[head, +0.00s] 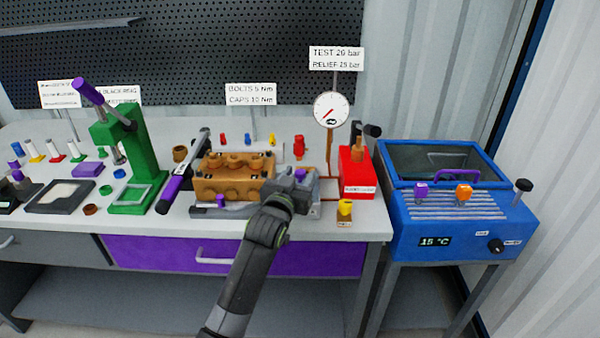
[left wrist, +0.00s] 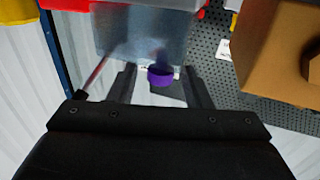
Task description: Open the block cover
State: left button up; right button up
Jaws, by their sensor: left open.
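The brown block (head: 233,180) sits on a grey fixture on the bench, left of my gripper; part of it also shows at the right of the left wrist view (left wrist: 275,50). A purple knob (head: 300,174) shows at the block's right end. In the left wrist view the purple knob (left wrist: 160,77) appears between my fingers, in front of a greyish see-through panel (left wrist: 145,35), which may be the cover. My left gripper (head: 296,186) is open around the knob's place; I cannot tell whether the fingers touch it. My right gripper is not in view.
A pressure gauge (head: 331,110) on a post and a red pump box (head: 357,173) stand just right of the gripper. A blue bath (head: 460,222) is farther right.

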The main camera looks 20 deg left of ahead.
pick_arm(q)
jog(key=shift+w, duration=0.8)
grip_shut()
